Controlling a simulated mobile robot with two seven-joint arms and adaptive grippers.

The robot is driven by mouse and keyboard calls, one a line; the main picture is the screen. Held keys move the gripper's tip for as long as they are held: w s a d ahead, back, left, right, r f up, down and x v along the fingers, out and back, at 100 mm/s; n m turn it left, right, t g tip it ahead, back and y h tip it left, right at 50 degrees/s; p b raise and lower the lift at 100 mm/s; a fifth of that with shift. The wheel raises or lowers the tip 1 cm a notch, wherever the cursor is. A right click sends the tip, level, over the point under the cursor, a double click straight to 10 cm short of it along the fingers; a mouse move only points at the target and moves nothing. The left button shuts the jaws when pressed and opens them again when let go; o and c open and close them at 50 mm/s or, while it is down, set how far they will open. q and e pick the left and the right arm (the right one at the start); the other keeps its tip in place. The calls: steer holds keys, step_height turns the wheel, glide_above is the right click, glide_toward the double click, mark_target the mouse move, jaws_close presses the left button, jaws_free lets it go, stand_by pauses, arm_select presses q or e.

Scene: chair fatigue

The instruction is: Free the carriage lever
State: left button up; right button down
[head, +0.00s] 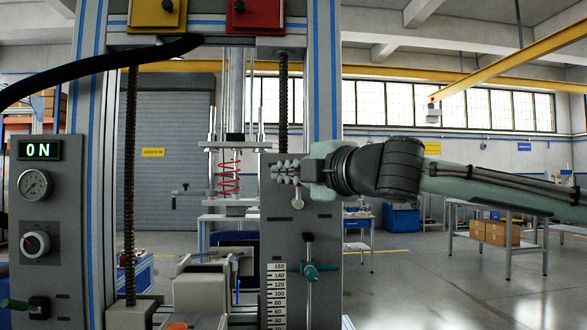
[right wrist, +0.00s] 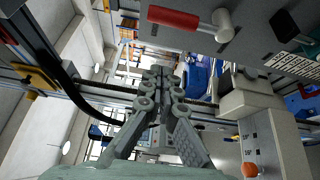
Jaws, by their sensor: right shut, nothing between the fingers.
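My right gripper (head: 285,172) is shut and empty in front of the grey carriage plate (head: 275,225), left of my right forearm. In the right wrist view, its fingers (right wrist: 160,75) are together. A lever with a red handle (right wrist: 173,17) and pale round hub (right wrist: 223,25) sits on a grey panel there, apart from the fingertips in the picture. In the head view, a pale round hub (head: 297,203) shows just below the gripper; the gripper hides whatever is above it. A teal-handled clamp (head: 312,271) sits lower, beside a scale. My left gripper is out of view.
A control panel with a lit ON display (head: 40,149) and a gauge (head: 35,185) stands left. A red spring (head: 228,178) stands behind the frame. Blue-striped uprights (head: 325,70) border the carriage.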

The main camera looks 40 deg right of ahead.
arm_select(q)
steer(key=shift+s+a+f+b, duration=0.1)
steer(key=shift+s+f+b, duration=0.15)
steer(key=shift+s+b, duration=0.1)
arm_select(e)
steer(key=shift+w+d, duration=0.35)
steer(key=shift+d, duration=0.3)
steer(key=shift+w+d, duration=0.4)
steer(key=shift+d, duration=0.25)
steer(key=shift+w+d, duration=0.35)
steer(key=shift+d, duration=0.3)
